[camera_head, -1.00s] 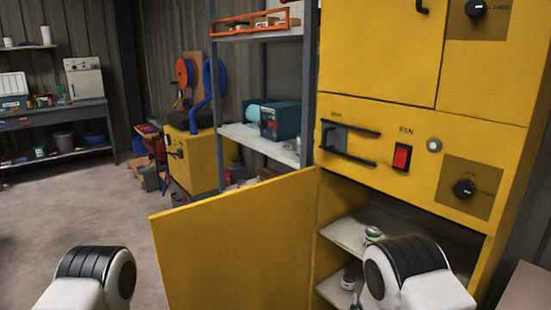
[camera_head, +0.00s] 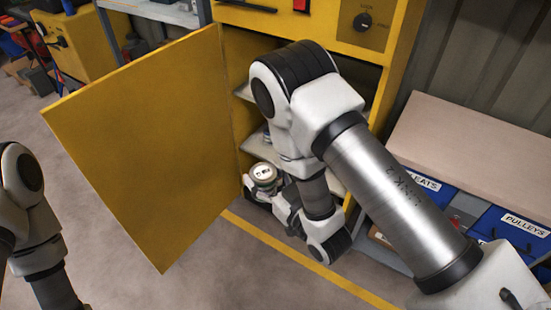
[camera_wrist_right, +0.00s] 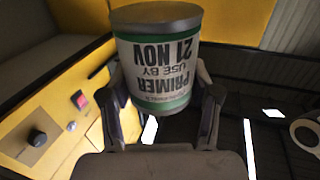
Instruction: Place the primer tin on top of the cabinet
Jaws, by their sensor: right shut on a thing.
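The primer tin (camera_wrist_right: 158,60) has a white label reading "PRIMER", green bands and a grey end; it fills the top middle of the right wrist view. My right gripper (camera_wrist_right: 163,108) is shut on it, one finger on each side. In the head view the tin (camera_head: 263,174) shows its pale lid at the low opening of the yellow cabinet (camera_head: 345,42), beside the open door. The cabinet's top is out of the head view. My left arm shows at the left edge, its gripper out of view.
The cabinet's yellow door (camera_head: 150,140) stands wide open to the left of the tin. A bench (camera_head: 480,140) with blue bins (camera_head: 510,232) beneath stands at the right. A yellow line (camera_head: 300,258) crosses the floor. The floor before the door is clear.

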